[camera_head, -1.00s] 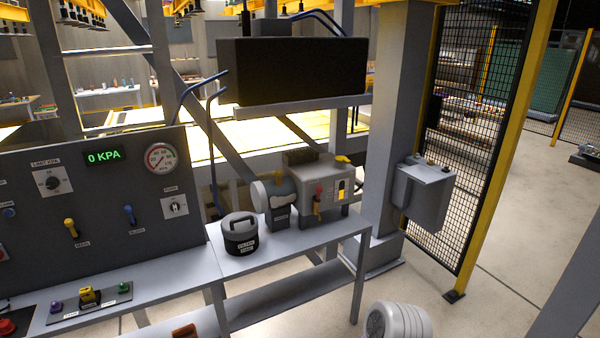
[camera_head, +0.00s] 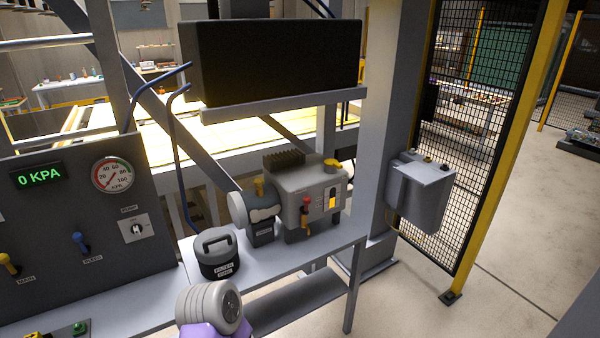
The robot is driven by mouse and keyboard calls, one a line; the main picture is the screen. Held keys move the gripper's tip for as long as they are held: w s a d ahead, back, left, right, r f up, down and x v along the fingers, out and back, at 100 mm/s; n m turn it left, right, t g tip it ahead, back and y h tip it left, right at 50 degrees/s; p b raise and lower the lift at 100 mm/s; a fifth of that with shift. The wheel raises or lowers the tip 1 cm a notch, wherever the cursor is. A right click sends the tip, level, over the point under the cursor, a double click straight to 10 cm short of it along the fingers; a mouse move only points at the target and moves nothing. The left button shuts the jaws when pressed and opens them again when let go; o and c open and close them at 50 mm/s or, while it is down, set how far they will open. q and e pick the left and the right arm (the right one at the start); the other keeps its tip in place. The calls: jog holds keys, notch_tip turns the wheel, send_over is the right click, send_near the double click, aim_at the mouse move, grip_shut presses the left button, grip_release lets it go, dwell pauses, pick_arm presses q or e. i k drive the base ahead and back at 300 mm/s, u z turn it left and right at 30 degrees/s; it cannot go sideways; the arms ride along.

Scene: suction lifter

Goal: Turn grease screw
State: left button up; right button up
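A grey pump unit (camera_head: 292,190) stands on the right end of the grey bench. It has a round motor end on its left, a yellow cap (camera_head: 331,163) on top, a yellow knob (camera_head: 260,187) near the motor and a small red-topped lever (camera_head: 305,205) on its front. I cannot tell which of these parts, if any, is the grease screw. A grey ribbed round link of my own arm, with purple below it, shows at the bottom in front of the bench. No gripper fingers are visible.
A black lidded filter canister (camera_head: 217,254) stands left of the pump. The control panel (camera_head: 90,225) at left reads 0 KPA and carries a gauge. A grey box (camera_head: 421,190) hangs on the post at right, before a mesh fence. A large dark box (camera_head: 270,62) sits above the pump.

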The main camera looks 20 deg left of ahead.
aim_at(259, 182)
jog(key=u, duration=0.15)
jog(key=i, duration=0.8)
jog(key=u, duration=0.55)
